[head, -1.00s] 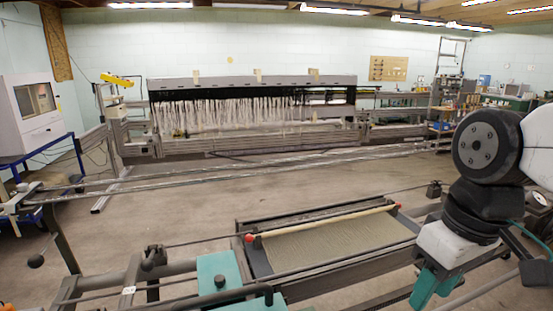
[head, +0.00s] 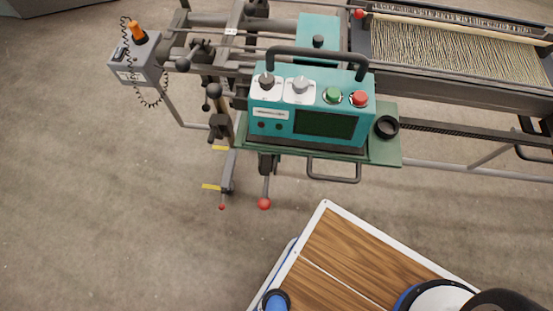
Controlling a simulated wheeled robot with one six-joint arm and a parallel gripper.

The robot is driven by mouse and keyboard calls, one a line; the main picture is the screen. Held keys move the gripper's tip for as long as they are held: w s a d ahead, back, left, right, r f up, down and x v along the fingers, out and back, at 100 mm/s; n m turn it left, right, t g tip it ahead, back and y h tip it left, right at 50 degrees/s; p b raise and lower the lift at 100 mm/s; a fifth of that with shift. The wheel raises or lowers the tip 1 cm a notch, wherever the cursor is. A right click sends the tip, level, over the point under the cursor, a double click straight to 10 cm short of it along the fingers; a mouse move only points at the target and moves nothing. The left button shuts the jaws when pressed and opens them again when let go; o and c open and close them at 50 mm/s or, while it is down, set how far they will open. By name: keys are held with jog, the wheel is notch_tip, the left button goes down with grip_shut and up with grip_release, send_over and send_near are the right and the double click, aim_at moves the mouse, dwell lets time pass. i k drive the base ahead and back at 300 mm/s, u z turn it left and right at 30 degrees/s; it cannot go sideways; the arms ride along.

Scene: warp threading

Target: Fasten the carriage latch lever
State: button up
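A teal control box (head: 310,107) sits on the green carriage plate (head: 386,150) in the upper middle of the head view. Below the plate hangs a lever with a large red ball knob (head: 264,203). A dark loop handle (head: 333,179) sticks out from the plate's front edge. I cannot tell for certain which lever is the carriage latch lever, or whether it is fastened. My gripper is outside the view; only part of my arm shows at the lower right.
A grey box (head: 140,72) with an orange knob and a coiled cable stands at the upper left. A frame with stretched threads (head: 455,48) and dark rails fills the upper right. The concrete floor (head: 90,220) at the left is clear. My own base shows at the bottom.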

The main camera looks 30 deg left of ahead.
aim_at(264, 203)
jog(key=k, duration=0.75)
jog(key=u, duration=1.15)
